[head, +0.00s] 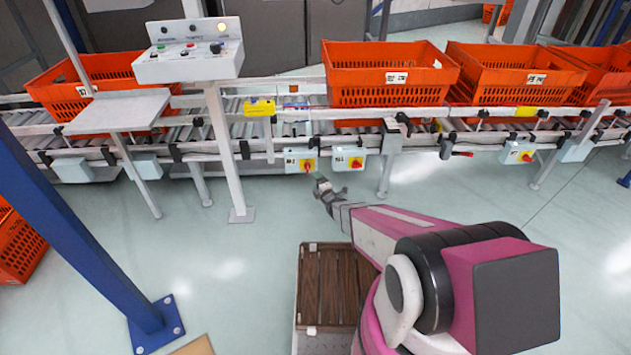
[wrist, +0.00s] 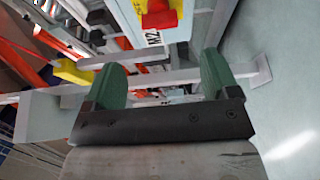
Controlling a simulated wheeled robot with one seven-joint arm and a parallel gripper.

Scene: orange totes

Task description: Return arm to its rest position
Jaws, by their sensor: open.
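My arm reaches forward from the lower right of the head view, over the floor in front of the conveyor. My gripper (head: 319,178) is at its far end, small in that view, just below the yellow switch boxes on the conveyor's side. In the wrist view, my gripper (wrist: 164,80) shows two green fingers standing well apart with nothing held between them. A yellow switch with a red knob (wrist: 158,14) appears beyond the fingertips.
The conveyor (head: 290,118) runs across the back with orange totes (head: 390,92) on it. A control panel (head: 188,60) stands at its near side. A blue post (head: 85,215) rises at the left. A brown slatted crate (head: 328,285) is beside my arm. Open floor lies between.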

